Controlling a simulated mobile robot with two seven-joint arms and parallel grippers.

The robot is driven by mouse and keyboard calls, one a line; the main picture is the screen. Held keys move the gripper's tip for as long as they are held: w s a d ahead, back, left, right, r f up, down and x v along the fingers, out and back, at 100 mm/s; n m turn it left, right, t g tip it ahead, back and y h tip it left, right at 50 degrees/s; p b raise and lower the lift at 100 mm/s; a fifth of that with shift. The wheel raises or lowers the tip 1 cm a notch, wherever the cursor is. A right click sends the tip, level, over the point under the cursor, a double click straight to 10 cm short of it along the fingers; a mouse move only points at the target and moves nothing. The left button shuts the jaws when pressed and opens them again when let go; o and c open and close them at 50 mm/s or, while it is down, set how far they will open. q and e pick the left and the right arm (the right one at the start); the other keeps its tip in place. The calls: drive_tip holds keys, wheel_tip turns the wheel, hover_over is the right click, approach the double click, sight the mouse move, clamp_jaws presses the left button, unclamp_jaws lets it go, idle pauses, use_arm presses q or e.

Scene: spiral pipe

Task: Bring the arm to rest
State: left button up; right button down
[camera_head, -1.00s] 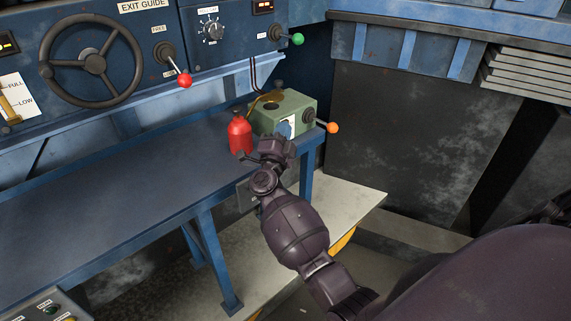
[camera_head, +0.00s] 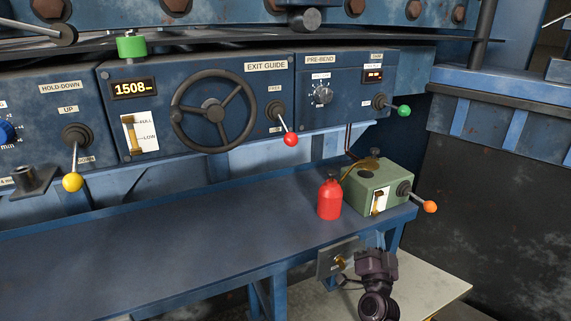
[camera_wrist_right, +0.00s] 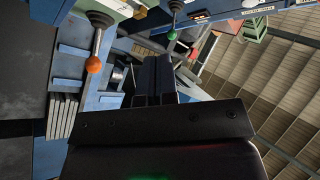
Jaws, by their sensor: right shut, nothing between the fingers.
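My right gripper (camera_head: 374,262) is dark and hangs in front of the bench's front edge, below the green box in the head view. In the right wrist view its two dark fingers (camera_wrist_right: 154,80) lie together with nothing between them. The green box (camera_head: 376,188) with an orange-knobbed lever (camera_head: 429,206) sits on the bench's right end, apart from the gripper. A red bottle (camera_head: 329,199) stands upright to its left. My left gripper is not in view.
The blue bench (camera_head: 190,240) is mostly bare. Behind it, the control panel carries a handwheel (camera_head: 213,111), a red-knobbed lever (camera_head: 290,139) and a green-knobbed lever (camera_head: 403,111). A small plate (camera_head: 337,257) is fixed at the bench's front edge, close beside the gripper.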

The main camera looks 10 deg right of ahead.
drive_tip(key=s+a+f+n+g+y, duration=0.3)
drive_tip(key=a+f+n+y, duration=0.1)
drive_tip(key=a+n+y, duration=0.4)
drive_tip(key=s+f+n+g, duration=0.2)
drive_tip(key=s+f, duration=0.5)
drive_tip(key=s, duration=0.4)
drive_tip(key=s+d+f+n+g, duration=0.1)
drive_tip(key=s+f+n+g, duration=0.1)
drive_tip(key=s+f+g, duration=0.2)
drive_tip(key=s+f, duration=0.3)
drive_tip(key=s, duration=0.3)
drive_tip(key=shift+s+d+f, duration=0.2)
drive_tip(key=shift+s+f, duration=0.1)
drive_tip(key=shift+s, duration=0.05)
